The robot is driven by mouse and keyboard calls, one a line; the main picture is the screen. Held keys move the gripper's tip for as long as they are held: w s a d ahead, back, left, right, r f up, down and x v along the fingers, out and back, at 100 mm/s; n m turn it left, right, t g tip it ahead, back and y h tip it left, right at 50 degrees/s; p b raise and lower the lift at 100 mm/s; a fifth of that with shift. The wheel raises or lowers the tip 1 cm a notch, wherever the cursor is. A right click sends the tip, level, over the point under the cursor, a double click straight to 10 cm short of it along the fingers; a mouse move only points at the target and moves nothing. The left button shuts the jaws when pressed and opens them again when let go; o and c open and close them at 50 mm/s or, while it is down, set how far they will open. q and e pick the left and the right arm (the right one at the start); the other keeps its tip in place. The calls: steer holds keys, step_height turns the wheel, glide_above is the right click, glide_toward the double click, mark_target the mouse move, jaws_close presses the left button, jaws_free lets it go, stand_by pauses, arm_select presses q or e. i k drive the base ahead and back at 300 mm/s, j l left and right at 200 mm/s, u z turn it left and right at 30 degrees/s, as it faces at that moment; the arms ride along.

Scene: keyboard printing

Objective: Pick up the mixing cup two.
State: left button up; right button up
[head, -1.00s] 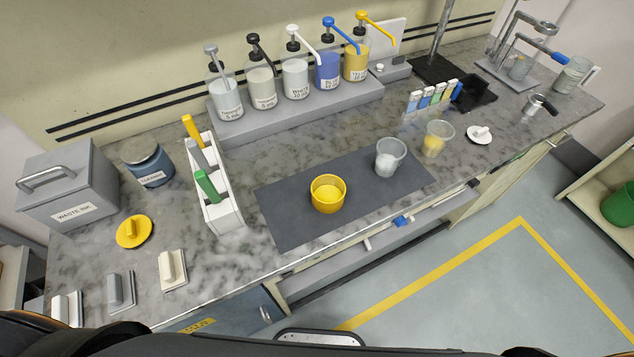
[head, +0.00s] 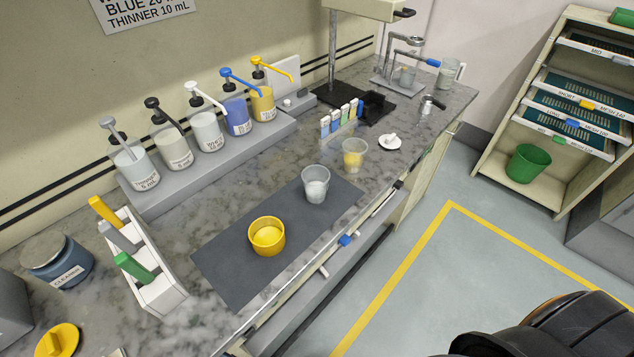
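Two clear plastic cups stand upright on the marble counter, and no label I can read tells which one is mixing cup two. One clear cup (head: 316,186) with pale grey-white contents stands on the dark mat (head: 222,262). The other clear cup (head: 354,157), with yellow contents, stands behind and to the right, off the mat. A yellow cup (head: 267,238) with yellow contents sits on the mat, nearer the front edge. Neither of my grippers shows in the head view. A dark part of my own body fills the lower right corner.
Pump bottles (head: 206,130) line a grey riser along the wall. A white rack (head: 160,292) with coloured handles stands left of the mat. A white lid (head: 390,142) lies right of the yellow-filled cup. Shelving with a green bin (head: 527,164) stands right, beyond open floor.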

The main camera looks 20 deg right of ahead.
mark_target(355, 149)
steer(key=l+u, duration=0.2)
steer(key=l, duration=0.15)
steer(key=k+l+u, duration=0.25)
steer(key=l+u, duration=0.2)
steer(key=l, duration=0.2)
steer(key=k+l+u, duration=0.2)
steer(key=i+l, duration=0.05)
steer(key=l, duration=0.05)
